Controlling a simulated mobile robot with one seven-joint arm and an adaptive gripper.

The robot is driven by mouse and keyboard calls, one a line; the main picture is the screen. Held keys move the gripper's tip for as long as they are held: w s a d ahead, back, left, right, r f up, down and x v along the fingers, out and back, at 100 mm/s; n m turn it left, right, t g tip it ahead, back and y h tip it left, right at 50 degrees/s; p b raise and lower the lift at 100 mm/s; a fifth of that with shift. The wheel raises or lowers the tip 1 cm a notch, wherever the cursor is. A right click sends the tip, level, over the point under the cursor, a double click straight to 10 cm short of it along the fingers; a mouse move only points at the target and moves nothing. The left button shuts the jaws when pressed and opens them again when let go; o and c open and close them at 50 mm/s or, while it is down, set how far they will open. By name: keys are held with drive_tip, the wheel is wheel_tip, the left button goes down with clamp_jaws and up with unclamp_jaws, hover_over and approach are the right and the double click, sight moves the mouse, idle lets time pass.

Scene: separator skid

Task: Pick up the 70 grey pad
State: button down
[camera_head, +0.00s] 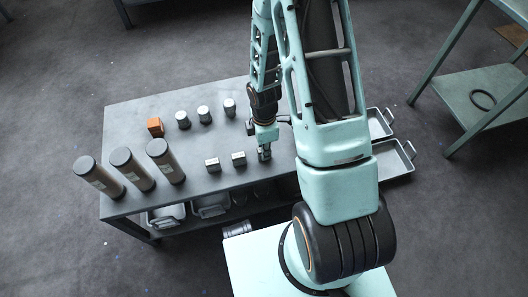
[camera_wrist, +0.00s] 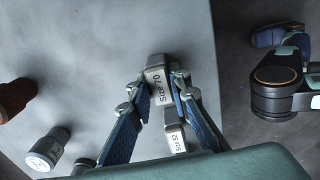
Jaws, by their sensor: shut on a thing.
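The grey pad labelled "Size 70" (camera_wrist: 158,92) is between the fingertips of my gripper (camera_wrist: 162,82) in the wrist view. The fingers touch its two sides, and the gripper is shut on it. In the head view my gripper (camera_head: 264,153) is low at the bench top, at the right end of a row of small grey pads; the held pad is mostly hidden there. I cannot tell whether it is clear of the bench. Another grey pad, labelled "Size 52" (camera_wrist: 177,140), sits close behind it between the finger bases. The row's left pad (camera_head: 212,165) stands apart.
A green-grey side table (camera_head: 480,90) stands further right.

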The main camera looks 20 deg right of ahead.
idle(0.3)
drive_tip(key=shift+r+p, duration=0.3)
drive_tip(key=shift+r, duration=0.2)
wheel_tip(320, 180, up, 2)
drive_tip(key=shift+w+r+p, duration=0.1)
drive_tip(key=shift+r+p, duration=0.1)
drive_tip(key=shift+p, duration=0.35)
drive_tip(key=s+r+p, duration=0.6)
drive_tip(key=s+r, duration=0.2)
drive_tip(key=s, duration=0.2)
drive_tip(key=shift+r, duration=0.2)
